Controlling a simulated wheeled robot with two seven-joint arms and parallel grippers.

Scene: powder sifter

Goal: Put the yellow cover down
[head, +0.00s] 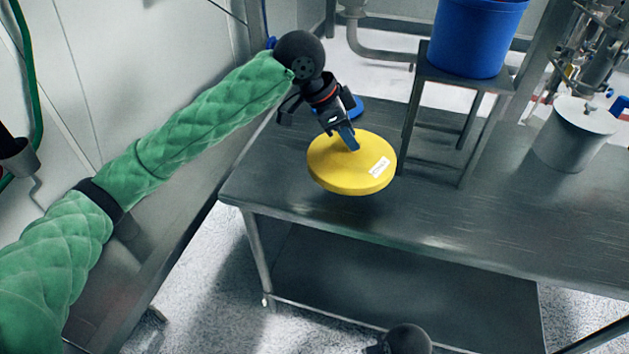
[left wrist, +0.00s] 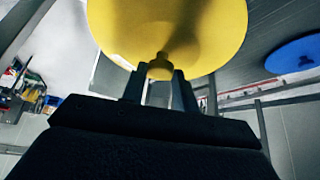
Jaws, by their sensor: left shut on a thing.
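The yellow cover (head: 340,176) is a round disc with a small white label, over the left end of the metal table (head: 450,215) in the head view. My left gripper (head: 349,140) reaches down to it from above and is shut on it. In the left wrist view the yellow cover (left wrist: 200,25) fills the top, and the two fingers (left wrist: 160,85) close around its small yellow knob (left wrist: 160,66). A shadow lies on the table by the cover; I cannot tell whether the cover touches the tabletop. My right gripper is not clearly visible; a black rounded part shows at the bottom edge.
A blue disc (head: 352,107) lies behind the gripper and also shows in the left wrist view (left wrist: 294,54). A blue bucket (head: 476,38) stands on a small metal stand (head: 462,85). A grey lidded pot (head: 573,140) stands at the right. The tabletop's front middle is clear.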

